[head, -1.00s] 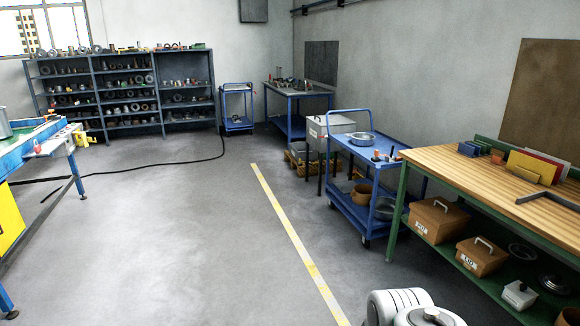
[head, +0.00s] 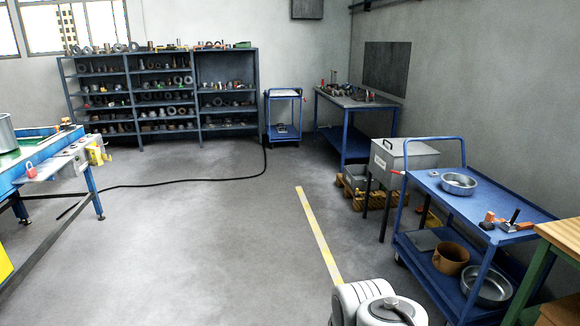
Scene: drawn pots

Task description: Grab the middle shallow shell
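A shallow round metal shell (head: 458,183) sits on the top of the blue trolley at the right. A larger, wide metal shell (head: 487,287) lies on the trolley's lower shelf, partly behind a trolley post. A brown pot (head: 451,259) stands beside it on that shelf. At the left edge, part of a grey metal pot (head: 7,134) shows on the blue table. I cannot tell which of these is the middle shallow shell. My gripper is not in view; only white parts of my arm show at the bottom.
The blue trolley (head: 432,184) carries small orange and black tools. A grey box on legs (head: 403,160) stands behind it. A wooden workbench (head: 562,237) cuts in at the right edge, a blue table (head: 40,160) at the left. The floor between is clear, except a black cable.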

